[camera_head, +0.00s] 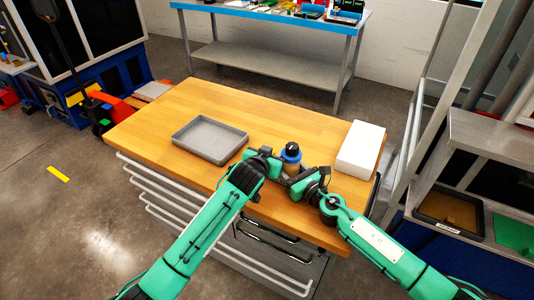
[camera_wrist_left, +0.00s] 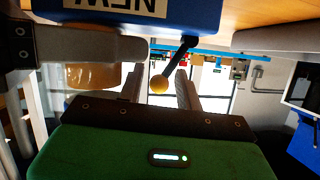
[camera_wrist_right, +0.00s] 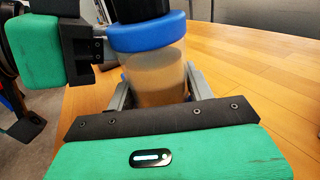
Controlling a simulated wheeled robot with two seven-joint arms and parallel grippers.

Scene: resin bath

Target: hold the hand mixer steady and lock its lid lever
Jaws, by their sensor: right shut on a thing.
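The hand mixer (camera_head: 291,161), a clear jar of tan contents with a blue lid (camera_head: 291,152) and dark top, stands on the wooden table. My right gripper (camera_head: 302,180) is shut on the jar; in the right wrist view the jar (camera_wrist_right: 158,82) sits between its fingers, below the blue collar (camera_wrist_right: 146,36). In the left wrist view the lid (camera_wrist_left: 165,17) carries a label. The black lever (camera_wrist_left: 183,50) ends in a yellow ball knob (camera_wrist_left: 158,84). My left gripper (camera_wrist_left: 160,78) is open, the knob showing between its fingers. Contact is unclear. The lever is not distinguishable in the head view.
A grey tray (camera_head: 178,141) lies on the table left of the mixer. A white block (camera_head: 361,148) lies to the right. The table's back area (camera_head: 270,110) is clear. My two grippers are close together at the mixer.

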